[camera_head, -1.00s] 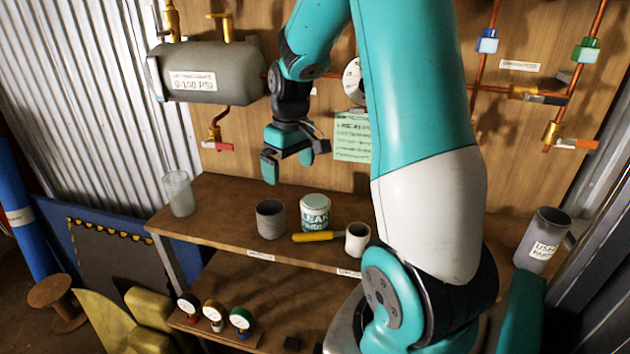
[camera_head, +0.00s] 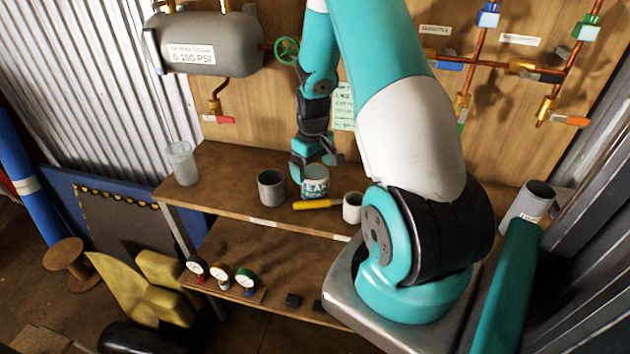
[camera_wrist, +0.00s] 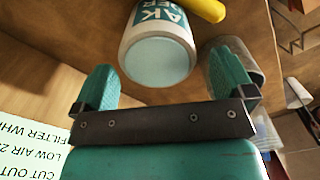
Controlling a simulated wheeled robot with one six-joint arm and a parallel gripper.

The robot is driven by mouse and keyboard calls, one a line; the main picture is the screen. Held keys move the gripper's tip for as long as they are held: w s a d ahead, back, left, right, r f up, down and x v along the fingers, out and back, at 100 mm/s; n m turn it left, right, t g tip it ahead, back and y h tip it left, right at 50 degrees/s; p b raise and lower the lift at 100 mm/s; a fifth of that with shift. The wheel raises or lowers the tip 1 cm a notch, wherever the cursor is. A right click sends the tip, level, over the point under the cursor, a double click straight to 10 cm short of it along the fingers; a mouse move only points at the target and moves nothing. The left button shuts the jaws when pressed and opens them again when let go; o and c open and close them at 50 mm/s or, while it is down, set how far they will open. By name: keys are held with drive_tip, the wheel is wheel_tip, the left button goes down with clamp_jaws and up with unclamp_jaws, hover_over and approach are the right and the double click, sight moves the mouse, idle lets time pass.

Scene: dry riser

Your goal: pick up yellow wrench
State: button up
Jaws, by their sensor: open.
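The yellow wrench (camera_head: 318,204) lies on the upper shelf (camera_head: 225,197), in front of the white and teal leak can (camera_head: 315,187). Only its yellow, handle-like part shows clearly; its right end meets or passes behind a small white cup (camera_head: 352,208). My gripper (camera_head: 317,166) is open and empty, just above and behind the can. In the wrist view, the can (camera_wrist: 158,55) shows beyond and between the open fingers (camera_wrist: 168,85). The wrench (camera_wrist: 207,9) is at the top edge there, cut off by the frame, past the can.
A grey cup (camera_head: 271,188) stands left of the can and shows behind the right finger in the wrist view. A glass jar (camera_head: 183,163) stands at the shelf's left end. The board with pipes and a grey tank (camera_head: 205,45) is behind. Gauges (camera_head: 220,276) sit on the lower shelf.

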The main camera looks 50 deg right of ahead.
drive_tip(key=shift+s+d+f+p, duration=0.1)
drive_tip(key=shift+f+p, duration=0.35)
drive_tip(key=shift+f, duration=0.85)
drive_tip(key=shift+d+f+p, duration=0.1)
drive_tip(key=shift+f+p, duration=0.35)
drive_tip(key=shift+f, duration=0.8)
drive_tip(key=c, duration=1)
drive_tip(key=shift+c, duration=0.5)
drive_tip(key=shift+r, duration=0.2)
